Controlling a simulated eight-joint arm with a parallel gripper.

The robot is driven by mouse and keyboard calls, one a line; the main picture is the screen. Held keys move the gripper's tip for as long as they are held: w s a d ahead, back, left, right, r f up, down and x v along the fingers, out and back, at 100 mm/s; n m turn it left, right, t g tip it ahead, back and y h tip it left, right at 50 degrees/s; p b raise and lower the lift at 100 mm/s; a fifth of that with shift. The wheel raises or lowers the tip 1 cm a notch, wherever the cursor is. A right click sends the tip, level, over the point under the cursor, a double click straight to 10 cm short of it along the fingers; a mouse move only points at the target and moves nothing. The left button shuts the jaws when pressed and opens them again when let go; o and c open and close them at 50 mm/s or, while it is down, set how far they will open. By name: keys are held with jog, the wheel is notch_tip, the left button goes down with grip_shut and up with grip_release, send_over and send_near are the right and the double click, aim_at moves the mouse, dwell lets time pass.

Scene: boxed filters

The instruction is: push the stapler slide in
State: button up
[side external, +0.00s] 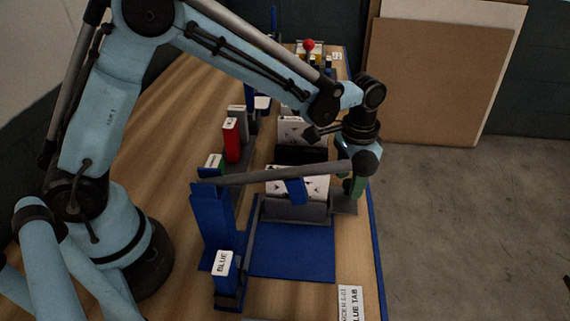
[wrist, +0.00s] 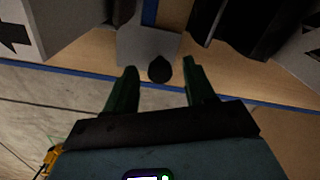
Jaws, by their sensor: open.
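My gripper (side external: 357,186) points down at the right side of the blue-and-grey fixture, near the table's right edge. Its green fingers are spread open in the wrist view (wrist: 159,67). A dark rounded knob (wrist: 160,71) appears between the fingertips, on a grey plate (wrist: 148,48) that looks like the stapler slide. The plate (side external: 345,204) sticks out to the right of the fixture, under my gripper. I cannot tell whether the fingers touch the knob. A white carton with black marks (side external: 313,184) sits in the fixture, partly behind a long grey bar (side external: 280,174).
A blue plate (side external: 290,252) lies in front of the carton. A block labelled BLUE (side external: 222,264) stands at front left, and an order card (side external: 350,301) at front right. Red (side external: 231,140) and grey boxes stand behind. The blue table edge (side external: 376,250) is close on the right.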

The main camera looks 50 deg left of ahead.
grip_shut()
dwell(0.3)
jog(key=shift+s+d, duration=2.45)
jog(key=shift+d, duration=0.05)
grip_release()
notch_tip(320, 180, up, 12)
